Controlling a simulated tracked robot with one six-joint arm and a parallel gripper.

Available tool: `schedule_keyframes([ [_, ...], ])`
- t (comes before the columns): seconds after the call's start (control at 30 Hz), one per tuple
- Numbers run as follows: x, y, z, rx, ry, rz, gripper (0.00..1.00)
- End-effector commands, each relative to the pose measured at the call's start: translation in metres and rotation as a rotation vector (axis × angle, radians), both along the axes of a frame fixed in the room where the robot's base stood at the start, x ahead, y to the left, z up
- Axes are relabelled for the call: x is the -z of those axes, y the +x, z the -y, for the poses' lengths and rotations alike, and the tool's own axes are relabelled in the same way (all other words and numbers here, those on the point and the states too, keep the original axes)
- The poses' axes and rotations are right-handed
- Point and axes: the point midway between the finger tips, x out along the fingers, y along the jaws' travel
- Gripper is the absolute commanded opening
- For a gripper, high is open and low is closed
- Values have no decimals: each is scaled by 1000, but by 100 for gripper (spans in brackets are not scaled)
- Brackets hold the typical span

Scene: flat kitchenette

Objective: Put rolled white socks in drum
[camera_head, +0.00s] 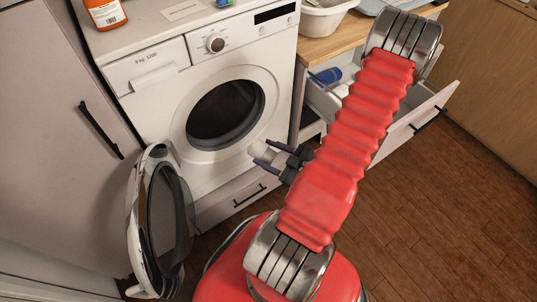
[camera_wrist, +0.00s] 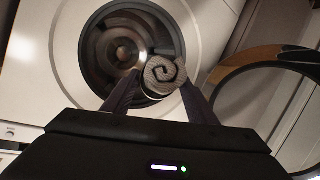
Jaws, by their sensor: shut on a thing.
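The rolled white socks (camera_head: 264,150) are held between the fingers of my gripper (camera_head: 262,153), in front of the washing machine. In the wrist view the roll shows its spiral end (camera_wrist: 162,74) between the two fingers of my gripper (camera_wrist: 160,88). The dark round drum opening (camera_head: 226,110) is uncovered, up and left of the socks in the head view. In the wrist view the drum (camera_wrist: 125,55) lies beyond the roll, which overlaps the opening's lower right part. The socks are outside the drum.
The washer's round door (camera_head: 165,215) hangs open at the left; its ring (camera_wrist: 230,72) is at the right in the wrist view. A closed drawer (camera_head: 236,196) is below the washer. An open drawer (camera_head: 425,115) juts out at the right. An orange bottle (camera_head: 104,13) stands on top.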

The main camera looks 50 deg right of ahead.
Motion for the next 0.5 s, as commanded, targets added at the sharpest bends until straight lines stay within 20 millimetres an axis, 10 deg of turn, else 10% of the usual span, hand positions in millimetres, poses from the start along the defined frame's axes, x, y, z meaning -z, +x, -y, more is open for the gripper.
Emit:
schedule_keyframes([
  [0.5, 5, 47, 12, -6, 0, 1, 31],
])
